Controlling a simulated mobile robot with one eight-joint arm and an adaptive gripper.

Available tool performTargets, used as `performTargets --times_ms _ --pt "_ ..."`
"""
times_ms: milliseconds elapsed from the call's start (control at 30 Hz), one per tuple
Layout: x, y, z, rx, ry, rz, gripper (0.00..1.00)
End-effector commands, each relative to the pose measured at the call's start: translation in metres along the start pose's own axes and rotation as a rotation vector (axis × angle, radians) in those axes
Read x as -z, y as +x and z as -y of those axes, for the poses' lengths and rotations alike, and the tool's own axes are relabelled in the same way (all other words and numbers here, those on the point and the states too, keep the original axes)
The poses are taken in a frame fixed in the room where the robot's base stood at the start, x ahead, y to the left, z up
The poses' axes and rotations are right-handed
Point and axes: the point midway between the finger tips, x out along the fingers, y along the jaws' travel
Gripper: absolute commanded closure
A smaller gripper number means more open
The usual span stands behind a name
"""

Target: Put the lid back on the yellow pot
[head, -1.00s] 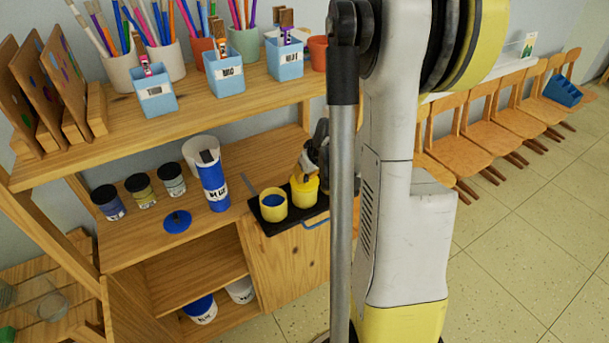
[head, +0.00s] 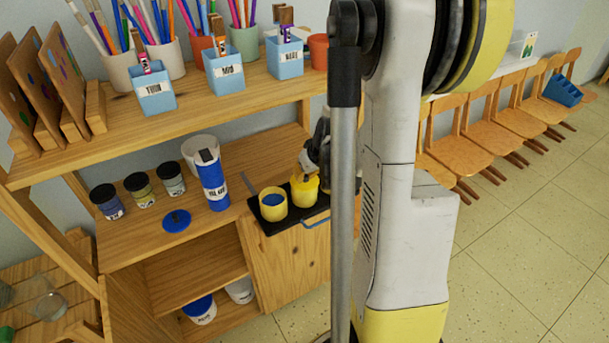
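Two small yellow pots stand on a black tray (head: 268,227) at the right end of the wooden shelf. The left yellow pot (head: 273,208) is open and shows blue inside. The right yellow pot (head: 304,194) has a yellow top; I cannot tell whether that is paint or a lid. My gripper (head: 308,168) is just above the right pot, with a pale yellow piece at its tip. Whether it is a lid, and whether the fingers are shut on it, is unclear. My own arm hides much of the gripper. A blue lid (head: 176,221) lies flat on the shelf.
Left of the tray stand a blue bottle (head: 211,181), a white container (head: 199,147) and several dark-lidded jars (head: 143,190). An upper shelf (head: 200,100) with brush cups overhangs behind. A blue handle (head: 316,222) shows at the tray's front edge.

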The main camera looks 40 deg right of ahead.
Motion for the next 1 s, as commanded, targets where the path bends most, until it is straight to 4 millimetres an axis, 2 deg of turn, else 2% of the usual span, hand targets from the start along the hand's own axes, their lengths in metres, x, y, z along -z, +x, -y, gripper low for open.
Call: performTargets --times_ms 967,1000 --pt "-0.0002 0.0005 0.0 0.0 0.0 0.0 1.0" --pt "-0.0002 0.0005 -0.0001 0.0 0.0 0.0 0.81"
